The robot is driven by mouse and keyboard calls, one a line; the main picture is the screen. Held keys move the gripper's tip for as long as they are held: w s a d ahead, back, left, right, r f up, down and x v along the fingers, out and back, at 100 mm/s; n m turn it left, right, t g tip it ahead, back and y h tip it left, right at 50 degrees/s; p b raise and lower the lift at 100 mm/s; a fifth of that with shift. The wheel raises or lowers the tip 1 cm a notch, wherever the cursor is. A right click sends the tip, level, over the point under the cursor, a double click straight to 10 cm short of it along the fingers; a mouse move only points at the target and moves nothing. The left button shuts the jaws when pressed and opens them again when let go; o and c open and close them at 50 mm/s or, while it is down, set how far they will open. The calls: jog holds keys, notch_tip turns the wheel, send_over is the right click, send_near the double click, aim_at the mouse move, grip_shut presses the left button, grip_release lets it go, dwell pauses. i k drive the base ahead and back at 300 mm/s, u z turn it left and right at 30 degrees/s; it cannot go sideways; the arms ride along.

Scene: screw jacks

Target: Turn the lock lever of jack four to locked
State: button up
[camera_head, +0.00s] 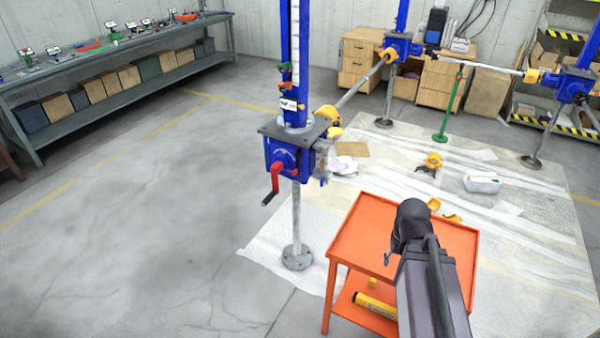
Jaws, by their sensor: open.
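Three blue screw jacks stand on grey posts. The nearest jack (284,155) is left of centre, with a grey plate, a blue column and a red crank with a black grip (273,184) on its front. A small red-orange lever-like part (287,88) and a white label (288,104) sit on its column. The label is too small to read, so I cannot tell which jack is jack four or how its lock lever is set. Two more jacks stand behind, one at the back (400,48) and one at right (570,86). My gripper is not clearly visible; my dark arm rises at lower right.
An orange cart (350,235) stands beside my arm, with a yellow tube (376,304) on its lower shelf. Plastic sheeting (530,235) covers the floor at right. A green stand (448,108) is at the back. A workbench (120,70) lines the left wall. Left floor is clear.

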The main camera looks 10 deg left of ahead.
aim_at(294, 171)
jog(key=u, duration=0.05)
jog(key=i, duration=1)
jog(key=z, duration=0.05)
